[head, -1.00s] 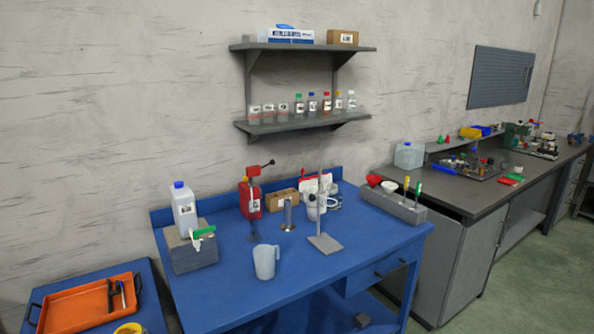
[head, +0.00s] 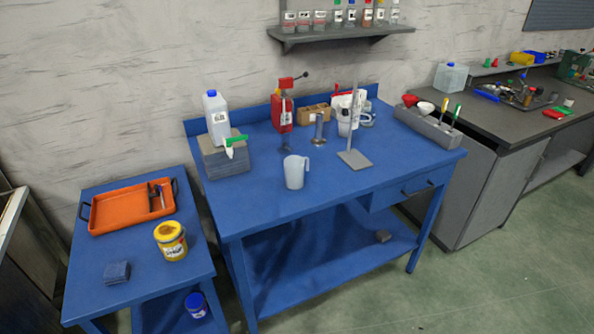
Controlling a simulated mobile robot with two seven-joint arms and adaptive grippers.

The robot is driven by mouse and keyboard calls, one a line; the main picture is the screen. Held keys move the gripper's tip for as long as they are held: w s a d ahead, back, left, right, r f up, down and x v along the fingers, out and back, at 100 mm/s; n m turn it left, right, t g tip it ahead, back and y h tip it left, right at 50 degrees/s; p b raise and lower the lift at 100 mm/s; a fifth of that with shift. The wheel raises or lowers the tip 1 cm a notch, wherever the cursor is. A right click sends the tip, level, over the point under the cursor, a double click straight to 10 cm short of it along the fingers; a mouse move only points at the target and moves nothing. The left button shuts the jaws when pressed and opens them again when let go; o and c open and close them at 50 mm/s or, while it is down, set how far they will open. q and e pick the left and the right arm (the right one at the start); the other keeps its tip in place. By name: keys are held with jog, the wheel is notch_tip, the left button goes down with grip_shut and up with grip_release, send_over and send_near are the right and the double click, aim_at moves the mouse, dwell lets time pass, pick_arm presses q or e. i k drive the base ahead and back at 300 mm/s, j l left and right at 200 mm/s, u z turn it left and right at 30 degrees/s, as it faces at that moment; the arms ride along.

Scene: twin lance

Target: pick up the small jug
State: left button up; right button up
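The small jug (head: 295,173) is a pale, translucent, open-topped jug with a handle on its right side. It stands upright near the front middle of the blue workbench (head: 265,202) in the head view. Nothing covers it. Neither of my grippers shows in this view.
Left of the jug, a white bottle (head: 216,118) stands on a grey block (head: 225,170). A red device (head: 282,112), a metal cylinder (head: 319,130) and a stand (head: 355,158) are behind or right of it. A lower blue table (head: 92,264) holds an orange tray (head: 120,208) and a yellow tub (head: 171,241).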

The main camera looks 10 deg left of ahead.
aim_at(295, 165)
jog(key=i+l+u, duration=0.5)
jog(key=i+l, duration=0.15)
jog(key=l, duration=0.35)
